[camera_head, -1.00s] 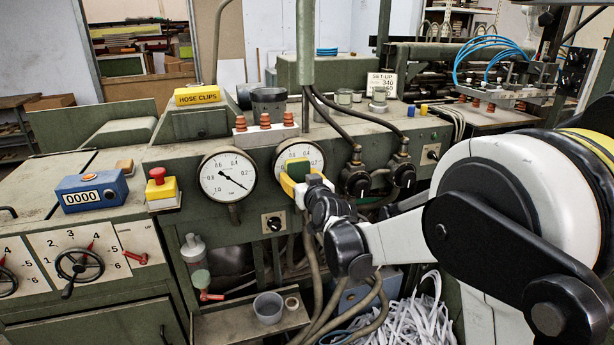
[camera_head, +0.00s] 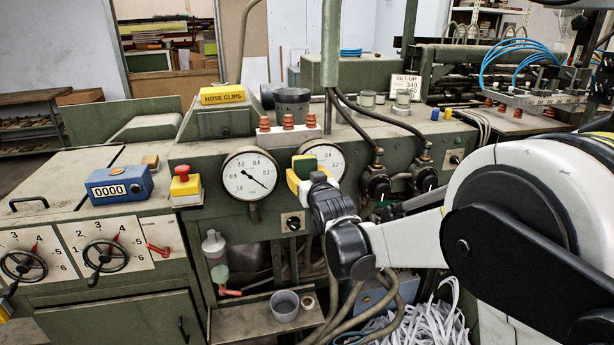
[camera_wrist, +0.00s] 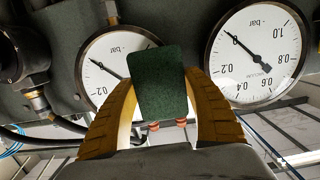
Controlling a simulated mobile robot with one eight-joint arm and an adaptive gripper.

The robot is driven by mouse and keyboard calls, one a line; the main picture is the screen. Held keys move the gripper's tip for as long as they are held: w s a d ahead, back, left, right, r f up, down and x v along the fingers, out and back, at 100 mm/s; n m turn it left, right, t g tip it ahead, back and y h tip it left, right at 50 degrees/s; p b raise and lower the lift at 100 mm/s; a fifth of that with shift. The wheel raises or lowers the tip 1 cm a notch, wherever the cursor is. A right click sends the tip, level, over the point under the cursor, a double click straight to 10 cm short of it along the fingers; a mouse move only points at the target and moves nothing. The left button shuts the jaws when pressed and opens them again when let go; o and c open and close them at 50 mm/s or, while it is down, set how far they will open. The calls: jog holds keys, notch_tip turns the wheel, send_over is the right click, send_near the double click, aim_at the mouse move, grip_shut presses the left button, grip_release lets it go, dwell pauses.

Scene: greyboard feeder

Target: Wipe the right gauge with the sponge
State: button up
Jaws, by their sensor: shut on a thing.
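The right gauge (camera_head: 333,157) is a round white dial on the green machine front, its left part hidden by the sponge and my gripper. The sponge (camera_head: 309,163) has a dark green face and stands in front of the gauge's left side. My gripper (camera_head: 300,178), with yellow fingers, is shut on it. In the wrist view, the picture is upside down; the sponge (camera_wrist: 162,85) sits between the fingers, and the right gauge (camera_wrist: 112,48) is behind it to the left. I cannot tell whether the sponge touches the glass.
The left gauge (camera_head: 249,174) is close beside the right one. Black valve knobs (camera_head: 376,184) with hoses stand to the right. A red button on a yellow box (camera_head: 185,186) and a blue counter (camera_head: 119,186) are further left. A grey cup (camera_head: 285,305) stands below.

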aim_at(339, 165)
jog(key=shift+r, duration=0.4)
jog(key=shift+w+d+f, duration=0.1)
jog(key=shift+w+d, duration=0.25)
jog(key=shift+d, duration=0.8)
jog(key=shift+w+d+r, duration=0.1)
jog(key=shift+w+d, duration=0.2)
jog(key=shift+d, duration=0.8)
jog(key=shift+w+d+f, duration=0.1)
jog(key=shift+w+d, duration=0.25)
jog(key=shift+d, duration=0.8)
jog(key=shift+w+d, duration=0.2)
jog(key=shift+d, duration=0.65)
jog(key=shift+w+d, duration=0.2)
jog(key=shift+d, duration=0.65)
jog(key=shift+w, duration=0.1)
jog(key=shift+a, duration=0.1)
jog(key=shift+s+a, duration=0.5)
jog(key=shift+a, duration=1.15)
jog(key=shift+s+a, duration=0.5)
jog(key=shift+a, duration=1.2)
jog(key=shift+s+a, duration=0.5)
jog(key=shift+a, duration=1.15)
